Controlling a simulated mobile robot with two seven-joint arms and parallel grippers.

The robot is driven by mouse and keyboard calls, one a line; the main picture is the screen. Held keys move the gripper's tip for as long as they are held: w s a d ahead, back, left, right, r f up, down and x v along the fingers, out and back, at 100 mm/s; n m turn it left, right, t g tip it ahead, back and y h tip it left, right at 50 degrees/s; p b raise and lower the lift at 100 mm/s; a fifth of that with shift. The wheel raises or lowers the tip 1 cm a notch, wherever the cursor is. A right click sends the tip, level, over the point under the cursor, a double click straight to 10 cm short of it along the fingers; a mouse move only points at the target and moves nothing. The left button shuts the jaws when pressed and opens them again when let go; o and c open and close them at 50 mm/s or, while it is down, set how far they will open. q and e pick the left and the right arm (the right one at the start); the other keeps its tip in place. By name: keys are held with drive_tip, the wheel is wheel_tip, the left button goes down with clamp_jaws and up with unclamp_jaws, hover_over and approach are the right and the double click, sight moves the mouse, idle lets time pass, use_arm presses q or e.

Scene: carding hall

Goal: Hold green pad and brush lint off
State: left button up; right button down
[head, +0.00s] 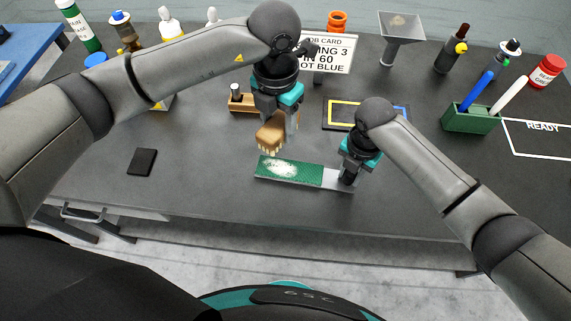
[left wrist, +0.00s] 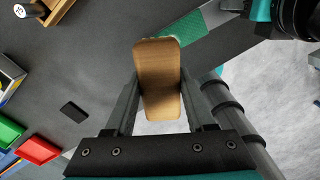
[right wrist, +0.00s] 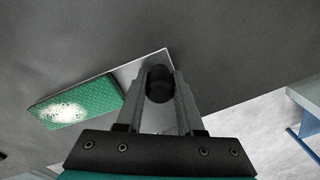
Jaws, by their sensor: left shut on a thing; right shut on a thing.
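The green pad (head: 310,175) is a strip on a flat grey metal plate, with a pale lint patch (head: 278,168) on its left part. It also shows in the right wrist view (right wrist: 105,97). My right gripper (head: 348,178) is shut on the black knob (right wrist: 160,84) at the plate's right end. My left gripper (head: 281,126) is shut on a wooden brush (head: 268,135), bristles down, at the pad's far edge. The brush's wooden back fills the jaws in the left wrist view (left wrist: 158,78). Whether the bristles touch the pad is unclear.
A job card sign (head: 330,53) stands behind. A yellow-and-blue framed tray (head: 335,115) lies behind my right gripper. A green pen holder (head: 473,118) is at right, a black block (head: 143,161) at left. The front tabletop is clear.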

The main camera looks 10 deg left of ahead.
use_arm(q)
hover_over(262, 164)
wheel_tip(262, 164, down, 5)
drive_tip(key=shift+s+d+f, duration=0.1)
drive_tip(key=shift+f, duration=1.6)
drive_tip(key=shift+d+f, duration=0.1)
drive_tip(key=shift+f, duration=1.55)
drive_tip(key=shift+d+f, duration=0.5)
drive_tip(key=shift+f, duration=0.15)
drive_tip(key=shift+c, duration=0.6)
drive_tip(key=shift+d, duration=3.8)
drive_tip(key=a, duration=0.9)
wheel_tip(262, 164, up, 8)
drive_tip(key=shift+d, duration=0.15)
drive_tip(key=shift+r, duration=0.1)
